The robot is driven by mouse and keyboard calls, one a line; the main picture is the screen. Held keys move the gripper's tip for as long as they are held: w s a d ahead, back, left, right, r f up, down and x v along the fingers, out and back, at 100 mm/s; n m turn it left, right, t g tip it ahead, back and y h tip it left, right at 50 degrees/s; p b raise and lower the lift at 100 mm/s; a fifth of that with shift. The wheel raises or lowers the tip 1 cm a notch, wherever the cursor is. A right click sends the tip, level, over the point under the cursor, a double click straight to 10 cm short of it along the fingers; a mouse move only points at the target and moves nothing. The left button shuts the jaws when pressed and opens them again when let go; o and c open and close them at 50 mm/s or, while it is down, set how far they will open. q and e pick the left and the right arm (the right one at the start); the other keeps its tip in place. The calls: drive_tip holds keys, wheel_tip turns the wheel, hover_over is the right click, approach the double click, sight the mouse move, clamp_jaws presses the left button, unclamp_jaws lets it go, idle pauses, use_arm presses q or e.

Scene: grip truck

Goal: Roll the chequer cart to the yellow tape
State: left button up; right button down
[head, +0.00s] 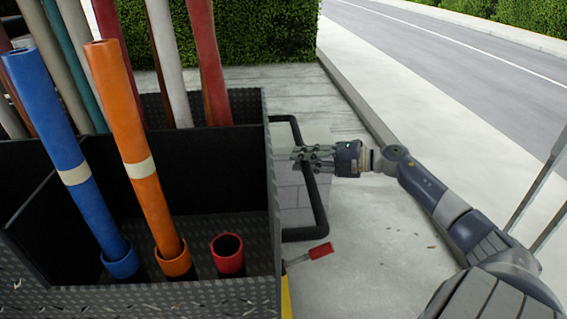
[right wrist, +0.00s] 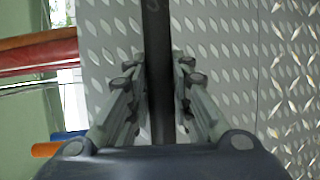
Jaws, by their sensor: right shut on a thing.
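The chequer cart (head: 180,297), a dark box with chequer-plate walls, fills the left of the head view. A black bar handle (head: 319,212) sticks out from its right side. My right gripper (head: 302,157) reaches in from the right and is shut on the handle's upright bar. In the right wrist view the bar (right wrist: 157,35) runs between the two fingers (right wrist: 160,75), with chequer plate behind it. A small yellow patch (head: 286,300) shows at the bottom edge beside the cart; I cannot tell whether it is tape. My left gripper is not in view.
Blue (head: 72,165) and orange (head: 140,165) tubes and several others stand in the cart. A red-gripped lever (head: 320,251) juts out low on its right side. Pale pavement (head: 365,260) is clear at right, bordered by a kerb (head: 345,90) and road. A hedge (head: 265,45) stands behind.

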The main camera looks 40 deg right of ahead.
drive_tip(key=shift+s+d, duration=0.5)
drive_tip(key=shift+d, duration=0.3)
drive_tip(key=shift+s+d, duration=0.55)
drive_tip(key=shift+d, duration=0.2)
drive_tip(key=shift+s+d, duration=0.5)
drive_tip(key=shift+d, duration=0.3)
drive_tip(key=c, duration=1.4)
unclamp_jaws()
drive_tip(key=v, duration=1.2)
